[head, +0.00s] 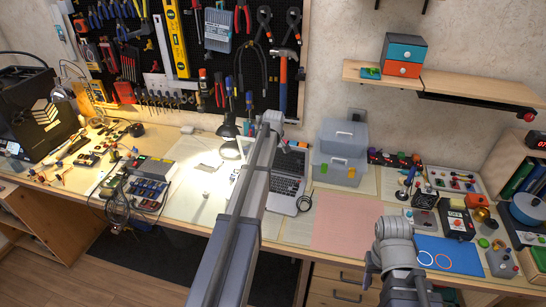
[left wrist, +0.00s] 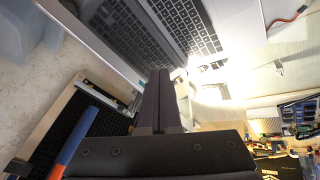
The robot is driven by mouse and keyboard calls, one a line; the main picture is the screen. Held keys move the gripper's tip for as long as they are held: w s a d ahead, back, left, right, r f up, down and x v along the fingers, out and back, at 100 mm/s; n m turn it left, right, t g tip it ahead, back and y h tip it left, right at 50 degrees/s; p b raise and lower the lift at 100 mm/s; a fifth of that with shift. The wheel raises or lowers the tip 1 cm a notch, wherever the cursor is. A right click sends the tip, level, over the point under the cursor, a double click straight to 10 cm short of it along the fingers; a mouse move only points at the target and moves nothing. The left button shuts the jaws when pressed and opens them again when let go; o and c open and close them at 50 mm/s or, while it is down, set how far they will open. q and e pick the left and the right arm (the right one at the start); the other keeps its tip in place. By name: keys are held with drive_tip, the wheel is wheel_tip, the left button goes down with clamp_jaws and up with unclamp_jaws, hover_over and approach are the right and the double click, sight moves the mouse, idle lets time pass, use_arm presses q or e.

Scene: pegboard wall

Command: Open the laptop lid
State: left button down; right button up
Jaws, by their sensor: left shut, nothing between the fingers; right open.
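The silver laptop (head: 283,187) stands on the workbench with its lid raised, partly hidden behind my left arm. In the left wrist view its keyboard (left wrist: 186,24) is at the top, and the dark, glossy screen of the lid (left wrist: 112,38) mirrors the keys. My left gripper (left wrist: 160,74) is shut and empty, its fingertips close to the lid; I cannot tell whether they touch it. In the head view the left fingers are hard to make out at the end of the arm. My right gripper (head: 374,268) is open and empty at the bench's front, well right of the laptop.
Grey storage boxes (head: 341,155) stand right of the laptop. A lit desk lamp (head: 229,128) is left of it. A pink mat (head: 345,222) lies clear on the bench. A pegboard with tools (head: 235,65) is behind, including a hammer (head: 284,75).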

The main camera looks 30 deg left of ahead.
use_arm(q)
drive_tip(key=s+a+f+m+t+y+b, duration=0.45)
drive_tip(key=a+m+t+b, duration=0.25)
drive_tip(key=m+b, duration=0.55)
drive_tip(key=s+d+f+m+t+h+b, duration=0.1)
drive_tip(key=s+d+m+t+h+b, duration=0.5)
drive_tip(key=m+b, duration=1.1)
drive_tip(key=w+r+t+y+p, duration=0.2)
drive_tip(key=w+r+p, duration=0.1)
drive_tip(key=w, duration=0.9)
drive_tip(key=shift+w+d+p, duration=0.15)
drive_tip(key=shift+d+p, duration=0.15)
drive_tip(key=shift+p, duration=0.4)
use_arm(e)
wheel_tip(320, 180, down, 27)
use_arm(q)
drive_tip(key=shift+m, duration=0.25)
use_arm(e)
drive_tip(key=shift+a, duration=0.1)
